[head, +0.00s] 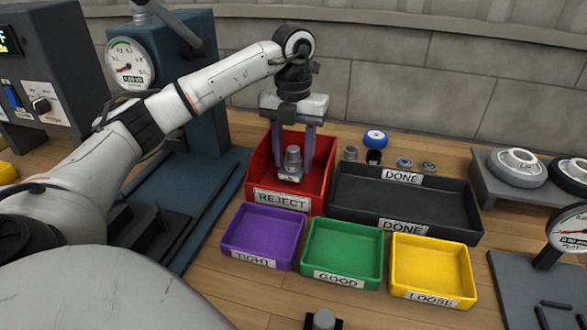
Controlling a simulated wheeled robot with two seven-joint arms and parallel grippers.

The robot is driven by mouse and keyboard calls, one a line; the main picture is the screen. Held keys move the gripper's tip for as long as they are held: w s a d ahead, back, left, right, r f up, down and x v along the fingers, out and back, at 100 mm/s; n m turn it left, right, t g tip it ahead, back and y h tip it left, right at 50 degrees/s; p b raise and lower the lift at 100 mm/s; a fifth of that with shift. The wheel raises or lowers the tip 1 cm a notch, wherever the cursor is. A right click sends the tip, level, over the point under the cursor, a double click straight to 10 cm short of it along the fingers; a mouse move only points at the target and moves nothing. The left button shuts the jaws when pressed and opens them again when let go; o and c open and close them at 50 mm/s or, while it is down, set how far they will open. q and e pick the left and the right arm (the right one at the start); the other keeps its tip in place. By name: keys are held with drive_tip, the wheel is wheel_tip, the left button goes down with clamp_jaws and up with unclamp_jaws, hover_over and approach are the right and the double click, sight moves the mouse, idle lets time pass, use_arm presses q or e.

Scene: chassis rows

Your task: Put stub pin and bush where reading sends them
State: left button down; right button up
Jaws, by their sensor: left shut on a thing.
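My left gripper (294,150) reaches down into the red REJECT bin (322,168), fingers pointing down. It is shut on a grey metal piece (292,160), an upright cylinder on a wider base, which looks like the stub pin. The piece is inside the bin's walls, low near its floor; I cannot tell whether it touches the floor. Behind the bins stand a small grey cylinder (351,154) and several small ring-like parts (404,162); I cannot tell which is the bush. My right gripper is not in view.
Purple TIGHT (262,212), green GOOD (342,228) and yellow LOOSE (432,240) trays are empty. A black DONE tray (350,203) lies behind them. A press with a dial gauge (130,64) stands left, another gauge (571,230) right. A grey cylinder (323,318) shows at the front edge.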

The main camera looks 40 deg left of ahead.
sight(294, 147)
use_arm(q)
drive_tip(key=shift+f, duration=1.55)
drive_tip(key=shift+f, duration=0.1)
drive_tip(key=c, duration=0.9)
unclamp_jaws()
drive_tip(key=shift+f, duration=0.1)
drive_tip(key=shift+c, duration=0.2)
wheel_tip(294, 147, up, 12)
drive_tip(key=shift+r+p, duration=0.2)
drive_tip(key=shift+p, duration=0.8)
